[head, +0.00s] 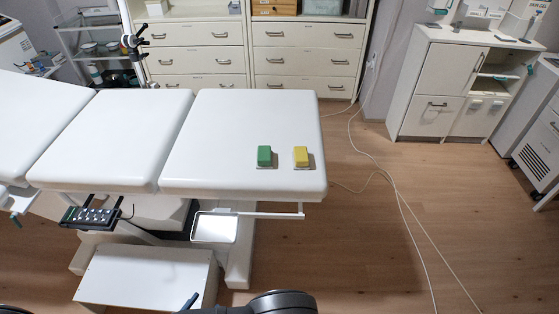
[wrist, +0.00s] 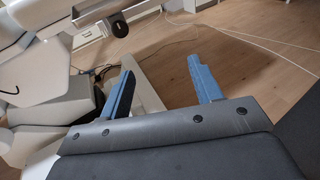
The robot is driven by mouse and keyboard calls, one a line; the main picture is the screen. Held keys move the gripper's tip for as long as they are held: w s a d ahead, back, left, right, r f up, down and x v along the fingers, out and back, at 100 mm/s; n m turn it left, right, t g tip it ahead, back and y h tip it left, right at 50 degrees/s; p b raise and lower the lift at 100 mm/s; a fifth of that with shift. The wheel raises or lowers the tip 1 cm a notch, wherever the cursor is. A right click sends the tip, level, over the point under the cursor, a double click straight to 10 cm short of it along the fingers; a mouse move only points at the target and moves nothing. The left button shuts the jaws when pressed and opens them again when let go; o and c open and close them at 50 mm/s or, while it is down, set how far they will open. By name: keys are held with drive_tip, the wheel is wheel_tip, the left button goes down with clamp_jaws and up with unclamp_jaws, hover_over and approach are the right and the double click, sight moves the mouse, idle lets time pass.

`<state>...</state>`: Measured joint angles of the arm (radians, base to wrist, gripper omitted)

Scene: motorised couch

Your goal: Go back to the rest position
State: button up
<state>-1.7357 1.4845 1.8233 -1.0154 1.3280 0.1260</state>
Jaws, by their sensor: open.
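My gripper (wrist: 163,85) shows in the wrist view with its two blue fingers spread apart and nothing between them. It points over the wooden floor, beside the couch's white base. In the head view only a blue fingertip and a dark part of my arm show at the bottom edge. The white motorised couch (head: 110,125) stretches from the left to the middle. A green block (head: 264,155) and a yellow block (head: 301,156) sit side by side near its right end, far from my gripper.
A small white tray (head: 214,228) hangs at the couch's near side, with a rail beside it. A button hand control (head: 90,216) hangs to its left. A white step (head: 148,274) stands below. Cables (head: 395,190) cross the otherwise clear floor at right. Drawer cabinets (head: 305,55) stand behind.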

drive_tip(key=shift+w+a+r+m+g+h, duration=0.7)
drive_tip(key=shift+w+r+m+g+h, duration=1.2)
drive_tip(key=shift+w+m+g, duration=1.85)
wheel_tip(320, 180, down, 6)
drive_tip(key=s+d+n+t+y, duration=0.1)
drive_tip(key=s+n+t+y, duration=0.1)
drive_tip(key=n+t+y, duration=0.8)
drive_tip(key=shift+d+n+t, duration=0.35)
drive_tip(key=shift+d+n, duration=0.05)
drive_tip(key=shift+n, duration=0.95)
